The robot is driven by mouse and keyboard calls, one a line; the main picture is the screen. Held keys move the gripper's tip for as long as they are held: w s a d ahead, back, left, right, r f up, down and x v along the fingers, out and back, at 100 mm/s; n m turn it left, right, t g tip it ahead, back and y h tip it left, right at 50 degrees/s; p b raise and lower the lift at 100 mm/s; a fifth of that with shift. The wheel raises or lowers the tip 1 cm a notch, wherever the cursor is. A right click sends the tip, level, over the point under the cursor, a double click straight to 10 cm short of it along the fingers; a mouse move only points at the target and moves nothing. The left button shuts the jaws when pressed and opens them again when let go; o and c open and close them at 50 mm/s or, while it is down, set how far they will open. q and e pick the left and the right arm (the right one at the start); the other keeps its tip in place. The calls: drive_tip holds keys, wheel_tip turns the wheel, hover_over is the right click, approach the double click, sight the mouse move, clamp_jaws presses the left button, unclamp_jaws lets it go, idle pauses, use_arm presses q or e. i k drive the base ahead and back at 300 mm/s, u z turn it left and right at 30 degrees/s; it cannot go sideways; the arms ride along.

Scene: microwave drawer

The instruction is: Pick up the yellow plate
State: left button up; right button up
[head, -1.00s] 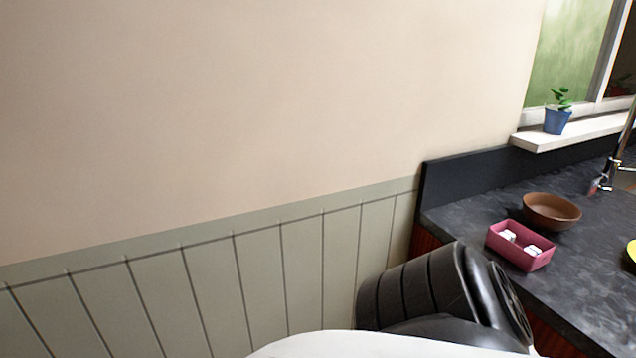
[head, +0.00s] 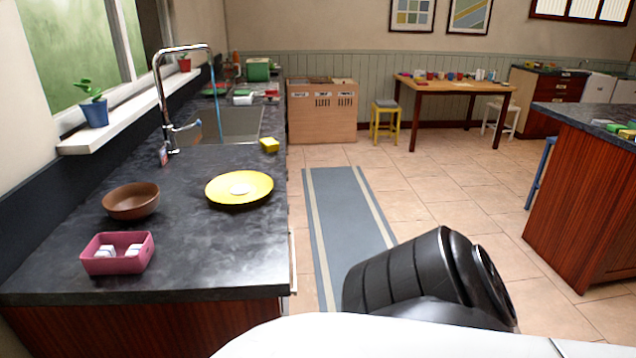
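The yellow plate (head: 222,192) lies on the dark counter (head: 190,245) at the left in the head view, near the counter's right edge. A small pale item (head: 240,189) shows at its middle. Neither of my grippers is in the head view.
A brown bowl (head: 131,202) and a pink box (head: 117,254) with white items stand left of the plate. Behind it are a yellow sponge (head: 269,145), the sink (head: 225,124) and tap (head: 159,95). The tiled floor with a blue-grey runner (head: 345,225) is clear.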

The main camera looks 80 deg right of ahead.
sight(217, 189)
drive_tip(key=z, duration=1.5)
drive_tip(key=i, duration=0.2)
